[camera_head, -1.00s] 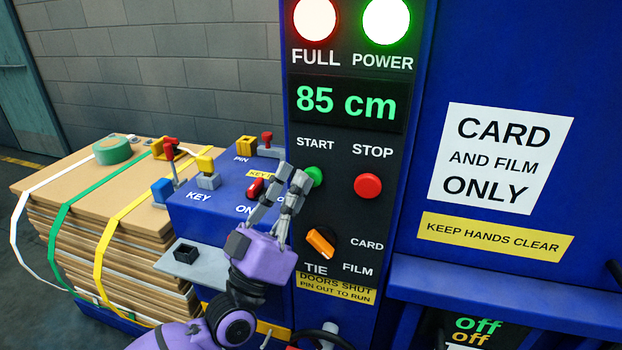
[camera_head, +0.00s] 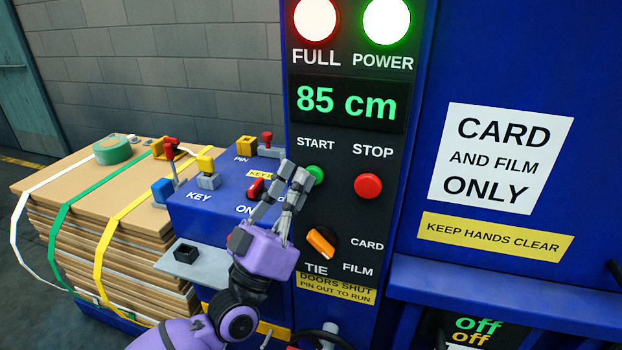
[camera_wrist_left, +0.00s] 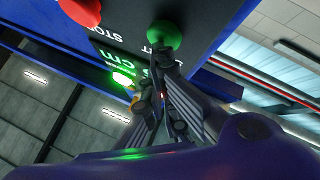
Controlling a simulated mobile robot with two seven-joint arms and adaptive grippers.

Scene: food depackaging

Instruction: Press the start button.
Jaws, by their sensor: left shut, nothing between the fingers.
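The green start button (camera_head: 316,175) sits under the word START on the black control panel (camera_head: 340,214). It also shows in the left wrist view (camera_wrist_left: 164,36), just beyond the fingertips. My left gripper (camera_head: 296,170) is shut and empty, with its fingertips just left of the button and partly overlapping its edge in the head view. I cannot tell whether the fingertips touch it. The red stop button (camera_head: 368,186) is to the right of the start button. My right gripper is not in view.
An orange knob (camera_head: 321,242) is below the buttons. The display (camera_head: 346,101) reads 85 cm, and the FULL and POWER lamps are lit. A blue key box (camera_head: 215,205) with a red key switch is left of the panel. Strapped cardboard (camera_head: 80,180) stands further left.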

